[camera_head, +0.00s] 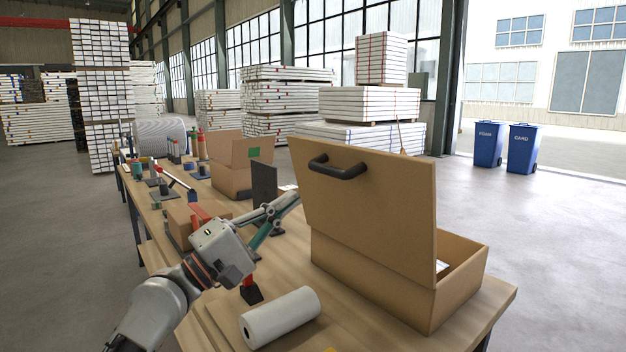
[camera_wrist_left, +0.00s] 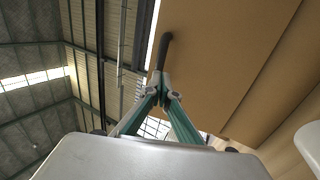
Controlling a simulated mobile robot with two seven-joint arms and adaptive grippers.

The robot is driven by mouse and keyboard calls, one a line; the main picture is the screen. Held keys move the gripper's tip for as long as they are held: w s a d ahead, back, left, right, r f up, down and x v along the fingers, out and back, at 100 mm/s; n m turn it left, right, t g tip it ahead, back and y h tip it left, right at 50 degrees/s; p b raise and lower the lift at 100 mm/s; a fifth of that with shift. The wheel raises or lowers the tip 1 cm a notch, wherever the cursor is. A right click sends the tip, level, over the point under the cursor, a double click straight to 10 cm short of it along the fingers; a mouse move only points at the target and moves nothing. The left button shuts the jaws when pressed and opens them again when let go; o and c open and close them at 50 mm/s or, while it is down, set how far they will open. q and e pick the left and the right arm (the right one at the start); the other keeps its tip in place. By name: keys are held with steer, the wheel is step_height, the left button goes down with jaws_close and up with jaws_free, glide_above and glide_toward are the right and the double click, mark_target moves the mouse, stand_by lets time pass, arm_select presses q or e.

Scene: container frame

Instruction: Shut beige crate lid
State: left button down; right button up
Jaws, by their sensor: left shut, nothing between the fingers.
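The beige crate (camera_head: 455,292) stands at the right end of the workbench. Its lid (camera_head: 385,205) is raised and stands nearly upright, with a dark handle (camera_head: 338,172) near its upper left edge. My left gripper (camera_head: 296,197) is shut and empty, just left of the lid and lower than the handle. In the left wrist view the shut fingertips (camera_wrist_left: 163,80) point toward the handle (camera_wrist_left: 162,50) on the lid (camera_wrist_left: 215,60). I cannot tell from these views whether they touch it. My right gripper is not in view.
A white roll (camera_head: 280,317) lies on the workbench (camera_head: 375,335) in front of my left gripper. A smaller open box (camera_head: 230,180), a dark upright panel (camera_head: 264,184) and several tools stand farther back. Bare bench top lies in front of the crate.

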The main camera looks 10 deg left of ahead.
mark_target(325, 173)
arm_select(q)
steer(key=x, duration=0.5)
steer(key=shift+w+d+r, duration=0.1)
steer(key=shift+w+d, duration=0.15)
steer(key=shift+w+d+r, duration=0.2)
steer(key=shift+w+d, duration=0.15)
steer(key=shift+w, duration=0.05)
